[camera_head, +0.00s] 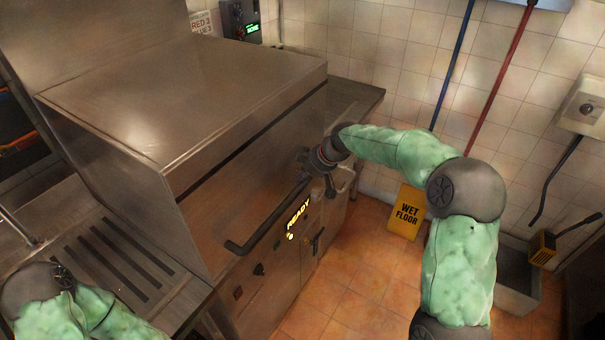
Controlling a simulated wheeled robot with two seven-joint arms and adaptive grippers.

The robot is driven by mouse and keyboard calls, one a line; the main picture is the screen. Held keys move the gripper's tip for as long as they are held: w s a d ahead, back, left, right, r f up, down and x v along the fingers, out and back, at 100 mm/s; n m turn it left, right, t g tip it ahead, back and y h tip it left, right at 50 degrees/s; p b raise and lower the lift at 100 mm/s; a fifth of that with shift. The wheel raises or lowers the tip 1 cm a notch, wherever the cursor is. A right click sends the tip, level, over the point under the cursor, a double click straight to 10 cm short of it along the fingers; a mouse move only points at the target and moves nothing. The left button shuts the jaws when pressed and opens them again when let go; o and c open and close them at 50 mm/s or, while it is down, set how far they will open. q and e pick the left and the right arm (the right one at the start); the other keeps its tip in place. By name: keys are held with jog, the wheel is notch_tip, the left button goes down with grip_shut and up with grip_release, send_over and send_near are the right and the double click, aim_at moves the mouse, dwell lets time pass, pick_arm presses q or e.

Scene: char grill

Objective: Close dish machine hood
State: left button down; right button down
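The dish machine hood (190,95) is a large steel box at left centre. It sits low over the machine body, with a dark seam (255,139) along its front side. A dark bar handle (268,215) runs along the front, just above the lit READY panel (297,217). My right gripper (322,162) is at the far end of this handle, touching or very near it. Its fingers are small and dark, so I cannot tell whether they are closed on the bar. My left arm shows at the lower left corner; its gripper is out of view.
A slatted steel drain table (112,258) adjoins the machine on the left, and another steel counter (352,101) lies beyond it. A yellow wet floor sign (407,212) stands by the tiled wall. A mop bucket sink (517,279) is at right. Orange floor tiles are clear in front.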

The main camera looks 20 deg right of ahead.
jog(key=shift+s+f, duration=0.1)
jog(key=shift+f, duration=0.15)
dwell(0.3)
jog(key=r+p, duration=0.1)
jog(key=r, duration=0.2)
jog(key=r+p, duration=0.1)
jog(key=shift+w+a+r+p, duration=0.15)
jog(key=shift+w+a+p, duration=0.15)
jog(key=shift+w+p, duration=0.05)
jog(key=p+v, duration=0.1)
jog(key=v, duration=0.9)
jog(key=shift+d, duration=0.1)
